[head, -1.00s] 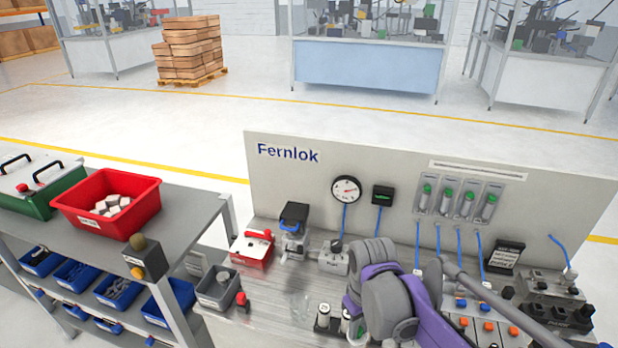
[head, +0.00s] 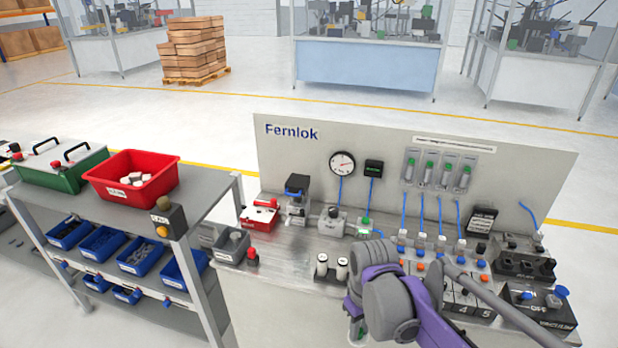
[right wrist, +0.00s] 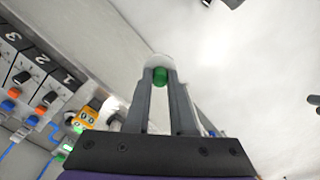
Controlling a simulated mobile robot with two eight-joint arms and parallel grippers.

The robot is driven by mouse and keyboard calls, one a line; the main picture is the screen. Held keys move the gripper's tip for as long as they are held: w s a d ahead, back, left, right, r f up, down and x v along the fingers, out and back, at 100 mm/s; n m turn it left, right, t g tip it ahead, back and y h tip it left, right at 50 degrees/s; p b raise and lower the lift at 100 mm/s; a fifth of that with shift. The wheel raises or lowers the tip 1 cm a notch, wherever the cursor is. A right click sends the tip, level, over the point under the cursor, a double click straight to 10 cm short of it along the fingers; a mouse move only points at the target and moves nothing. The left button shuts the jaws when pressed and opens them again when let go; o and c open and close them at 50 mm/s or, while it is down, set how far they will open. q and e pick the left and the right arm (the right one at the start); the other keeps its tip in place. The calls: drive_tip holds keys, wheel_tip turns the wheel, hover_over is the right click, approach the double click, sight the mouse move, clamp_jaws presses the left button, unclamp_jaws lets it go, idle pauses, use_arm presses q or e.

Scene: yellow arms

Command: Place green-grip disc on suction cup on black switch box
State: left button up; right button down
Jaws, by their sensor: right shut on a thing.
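My right gripper (right wrist: 160,85) is shut on the green-grip disc. In the right wrist view, the green grip (right wrist: 160,76) sits between the fingertips, with the pale disc (right wrist: 159,61) beyond them. In the head view my purple and grey right arm hides most of the gripper; a bit of green and a clear rim (head: 356,331) show at its left, low in front of the bench. The black switch box (head: 548,319), marked OFF, stands at the bench's right front. Blue cup-like parts (head: 561,291) show on top of it. The disc is apart from the box. My left gripper is out of view.
The bench (head: 285,258) carries a red box (head: 258,216), a grey bin (head: 231,247), two white-topped cylinders (head: 332,268) and numbered switches (head: 462,302). A Fernlok panel (head: 290,155) rises behind. A shelf rack with a red bin (head: 160,190) stands left.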

drive_tip(key=shift+w+d+f+m, duration=0.1)
drive_tip(key=shift+w+d+m, duration=0.1)
drive_tip(key=shift+d+m, duration=0.1)
drive_tip(key=w+d+f+m, duration=0.4)
drive_tip(key=w+d+m, duration=0.15)
drive_tip(key=w, duration=0.35)
wheel_tip(320, 180, down, 10)
drive_tip(key=s, duration=0.2)
drive_tip(key=shift+s+d+f, duration=0.2)
drive_tip(key=shift+d, duration=0.15)
drive_tip(key=shift+s+d, duration=0.1)
